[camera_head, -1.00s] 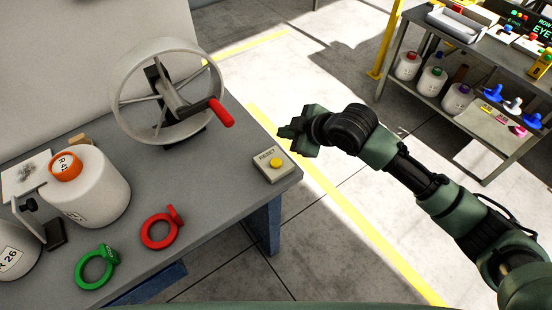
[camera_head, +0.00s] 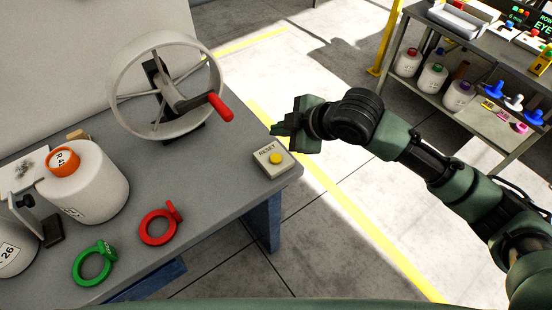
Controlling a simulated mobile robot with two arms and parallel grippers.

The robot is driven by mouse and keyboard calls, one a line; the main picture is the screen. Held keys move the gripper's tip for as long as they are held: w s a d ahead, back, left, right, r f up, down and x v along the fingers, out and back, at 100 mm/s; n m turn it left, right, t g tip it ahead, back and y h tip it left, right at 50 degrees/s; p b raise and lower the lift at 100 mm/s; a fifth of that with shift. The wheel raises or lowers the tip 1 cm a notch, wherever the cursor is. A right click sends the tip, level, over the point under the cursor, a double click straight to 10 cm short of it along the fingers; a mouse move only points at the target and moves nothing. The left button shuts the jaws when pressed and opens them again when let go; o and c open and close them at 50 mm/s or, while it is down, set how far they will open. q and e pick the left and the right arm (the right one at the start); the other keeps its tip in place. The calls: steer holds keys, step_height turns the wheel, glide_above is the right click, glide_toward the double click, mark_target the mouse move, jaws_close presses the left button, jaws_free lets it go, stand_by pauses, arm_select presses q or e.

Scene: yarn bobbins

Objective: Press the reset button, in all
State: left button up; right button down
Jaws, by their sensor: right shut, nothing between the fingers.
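The reset button (camera_head: 275,158) is a yellow round knob on a pale box (camera_head: 266,168) marked RESET. The box sits at the right corner of the grey table, below the hand wheel. My right gripper (camera_head: 279,131) is shut and empty. In the picture it is just above and to the right of the box, apart from the button. Its arm reaches in from the right. My left gripper is not in view.
A hand wheel (camera_head: 117,94) with a red handle (camera_head: 220,107) stands behind the box. A shelf cart (camera_head: 470,112) stands at the far right.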

steer(key=b, duration=0.6)
glide_above(273, 155)
steer(key=s+d, duration=0.2)
steer(key=f, duration=0.5)
steer(key=shift+w+a+f, duration=0.2)
steer(key=shift+f, duration=1.1)
steer(key=shift+f, duration=0.1)
steer(key=shift+f, duration=0.25)
steer(key=shift+f, duration=0.65)
stand_by(0.8)
